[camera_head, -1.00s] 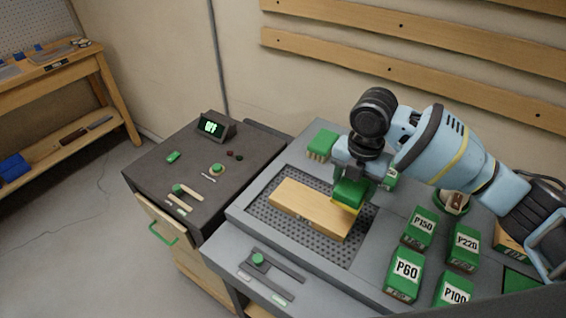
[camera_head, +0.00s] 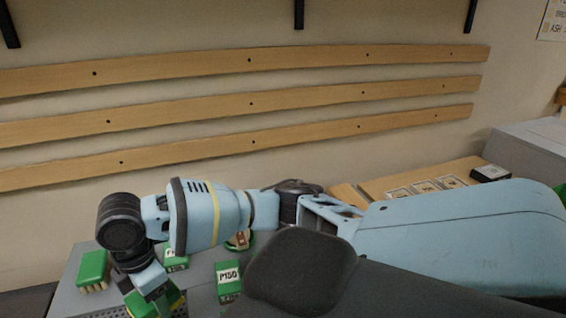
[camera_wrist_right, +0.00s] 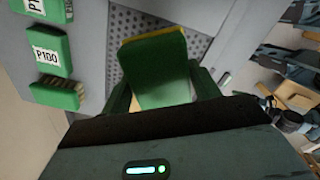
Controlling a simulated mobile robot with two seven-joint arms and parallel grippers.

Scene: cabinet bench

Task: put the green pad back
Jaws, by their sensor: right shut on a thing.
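The green pad (camera_head: 143,304), a green block with a yellow layer along one edge, is at the bottom left of the head view, partly cut off by the frame. My right gripper (camera_head: 155,290) is shut on it. In the right wrist view the pad (camera_wrist_right: 155,72) sits between the two fingers of my right gripper (camera_wrist_right: 162,88), above a perforated grey plate (camera_wrist_right: 195,45). I cannot tell whether the pad touches anything beneath it. My left gripper is not in view.
A green brush (camera_head: 93,268) stands left of the gripper. A P150 block (camera_head: 228,278) and another labelled green block (camera_head: 175,262) stand to its right. A P100 block (camera_wrist_right: 52,50) shows in the wrist view. Wooden rails (camera_head: 250,100) line the wall behind.

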